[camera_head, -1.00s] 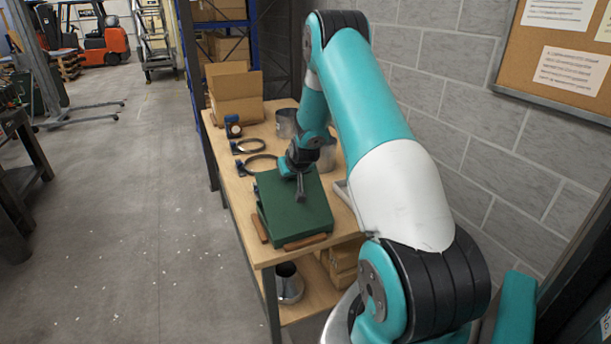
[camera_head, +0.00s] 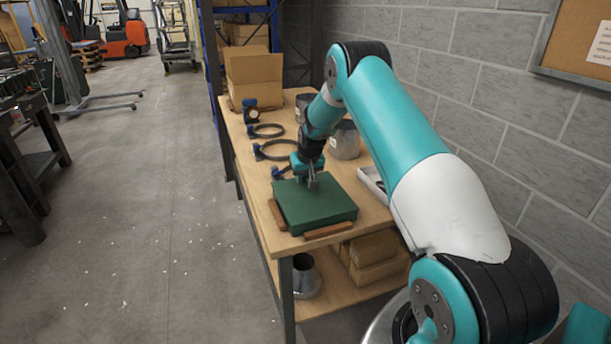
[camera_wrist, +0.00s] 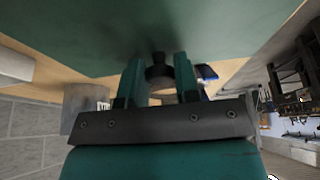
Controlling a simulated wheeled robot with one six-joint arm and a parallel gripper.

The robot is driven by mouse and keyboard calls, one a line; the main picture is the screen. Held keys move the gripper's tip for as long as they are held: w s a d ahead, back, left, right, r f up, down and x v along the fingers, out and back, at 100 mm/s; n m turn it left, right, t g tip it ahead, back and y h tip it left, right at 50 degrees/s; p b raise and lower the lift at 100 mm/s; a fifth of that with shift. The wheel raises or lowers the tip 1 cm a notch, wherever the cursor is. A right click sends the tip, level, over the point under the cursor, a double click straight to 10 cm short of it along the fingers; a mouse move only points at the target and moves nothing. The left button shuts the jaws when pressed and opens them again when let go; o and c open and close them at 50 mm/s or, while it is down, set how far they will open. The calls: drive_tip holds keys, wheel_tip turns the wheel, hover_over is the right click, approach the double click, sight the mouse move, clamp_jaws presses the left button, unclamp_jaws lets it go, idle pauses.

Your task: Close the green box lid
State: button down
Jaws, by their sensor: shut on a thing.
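The green box (camera_head: 318,212) sits near the front end of the wooden workbench. Its lid (camera_head: 335,198) lies flat, or nearly flat, over it; any small gap at the rim is too small to tell. My gripper (camera_head: 312,184) reaches down to the lid's far part and touches it. In the wrist view the green lid (camera_wrist: 85,35) fills the top, and my gripper's (camera_wrist: 158,70) two fingers point at it. A dark round piece shows between the fingers; I cannot tell whether it is part of the lid. The box's inside is hidden.
Wooden strips (camera_head: 330,230) lie along the box's near edges. Ring clamps (camera_head: 275,151), a grey metal cylinder (camera_head: 345,142) and an open cardboard box (camera_head: 253,75) stand farther back on the bench (camera_head: 236,140). A light tray (camera_head: 372,185) lies right of the box. A brick wall (camera_head: 480,85) bounds the right.

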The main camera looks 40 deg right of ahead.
sight(312, 193)
drive_tip(key=shift+w+f, duration=0.1)
drive_tip(key=shift+f, duration=0.05)
idle(0.3)
drive_tip(key=c, duration=0.9)
unclamp_jaws()
drive_tip(key=shift+d, duration=0.1)
drive_tip(key=shift+o, duration=0.2)
drive_tip(key=b+v, duration=0.3)
drive_tip(key=v, duration=1.4)
